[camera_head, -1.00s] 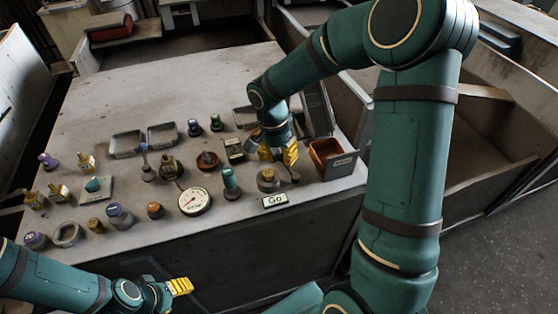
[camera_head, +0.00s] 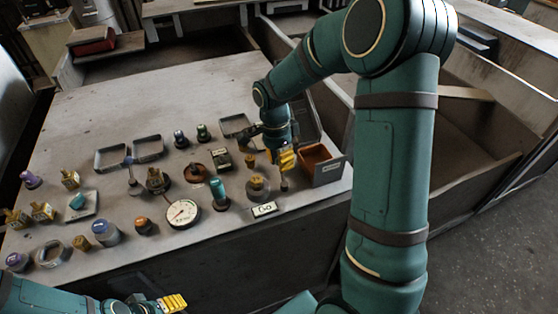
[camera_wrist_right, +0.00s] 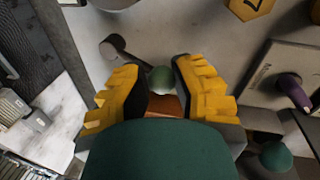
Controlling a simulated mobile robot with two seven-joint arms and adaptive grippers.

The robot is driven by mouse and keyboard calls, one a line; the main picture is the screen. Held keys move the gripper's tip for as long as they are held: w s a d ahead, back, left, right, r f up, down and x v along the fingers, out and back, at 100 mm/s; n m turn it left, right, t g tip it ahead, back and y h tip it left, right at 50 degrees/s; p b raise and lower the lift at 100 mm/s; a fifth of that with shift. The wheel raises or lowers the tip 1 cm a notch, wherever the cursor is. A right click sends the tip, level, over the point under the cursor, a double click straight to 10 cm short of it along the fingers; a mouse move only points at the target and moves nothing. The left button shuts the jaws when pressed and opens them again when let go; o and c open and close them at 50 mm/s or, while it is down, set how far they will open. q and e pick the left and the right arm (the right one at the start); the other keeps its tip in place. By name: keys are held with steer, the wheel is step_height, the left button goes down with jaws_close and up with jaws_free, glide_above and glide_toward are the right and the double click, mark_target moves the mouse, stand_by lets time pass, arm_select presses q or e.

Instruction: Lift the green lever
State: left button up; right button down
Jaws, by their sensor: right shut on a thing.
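My right gripper (camera_head: 284,158) is over the right side of the table, beside the orange tray, with its yellow fingers above a small dark post (camera_head: 284,184). In the right wrist view, the rounded green knob (camera_wrist_right: 162,79) of the green lever shows between the two yellow fingers (camera_wrist_right: 160,88). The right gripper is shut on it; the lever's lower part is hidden. My left gripper (camera_head: 172,302) is low at the front, off the table edge and apart from the parts. Its fingers are too small to tell open from shut.
An orange-brown tray (camera_head: 334,172) stands right of my right gripper. A "Go" sign (camera_head: 264,209), a round gauge (camera_head: 183,213) and a teal cylinder (camera_head: 218,194) stand near the front. Several knobs crowd the left side. The rear of the grey table (camera_head: 150,95) is clear.

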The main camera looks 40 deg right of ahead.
steer(key=shift+f, duration=0.15)
steer(key=c, duration=0.8)
jaws_free()
steer(key=shift+w, duration=0.15)
steer(key=shift+o, duration=0.2)
step_height(320, 180, up, 12)
steer(key=w, duration=0.2)
steer(key=shift+w+d, duration=0.1)
steer(key=shift+c, duration=0.4)
